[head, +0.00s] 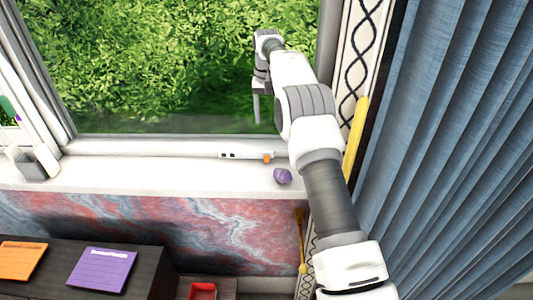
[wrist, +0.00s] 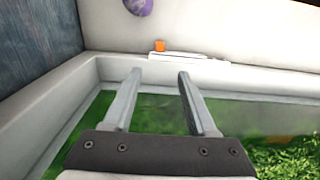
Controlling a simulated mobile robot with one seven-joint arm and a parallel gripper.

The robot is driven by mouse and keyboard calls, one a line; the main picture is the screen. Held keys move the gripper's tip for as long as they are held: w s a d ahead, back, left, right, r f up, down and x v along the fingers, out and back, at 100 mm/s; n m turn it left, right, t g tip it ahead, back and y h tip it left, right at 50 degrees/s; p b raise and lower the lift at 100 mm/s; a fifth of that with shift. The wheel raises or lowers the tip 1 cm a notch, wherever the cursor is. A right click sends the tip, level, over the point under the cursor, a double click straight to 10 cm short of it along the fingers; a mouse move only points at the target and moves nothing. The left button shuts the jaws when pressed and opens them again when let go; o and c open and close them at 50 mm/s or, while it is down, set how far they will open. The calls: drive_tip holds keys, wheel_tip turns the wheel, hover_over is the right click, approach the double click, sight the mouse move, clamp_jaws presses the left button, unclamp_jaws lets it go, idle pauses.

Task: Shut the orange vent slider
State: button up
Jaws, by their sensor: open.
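The orange vent slider (head: 267,157) sits near the right end of a white vent strip (head: 240,154) at the bottom of the window frame. In the wrist view the orange slider (wrist: 160,45) stands at the left end of the strip (wrist: 190,56). My gripper (head: 262,108) is in front of the window glass, above the sill and the strip. In the wrist view the two fingers of my gripper (wrist: 160,74) are apart with nothing between them. The slider lies beyond the fingertips and is not touched.
A purple faceted object (head: 283,176) lies on the white sill (head: 150,176) close to the slider. A blue curtain (head: 450,140) and a yellow bar (head: 355,140) stand at the right. A holder (head: 35,163) stands at the left. The sill's middle is clear.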

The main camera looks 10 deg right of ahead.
sight(267, 157)
wheel_tip(267, 157, down, 16)
drive_tip(key=shift+r, duration=0.1)
idle(0.4)
clamp_jaws()
idle(1.2)
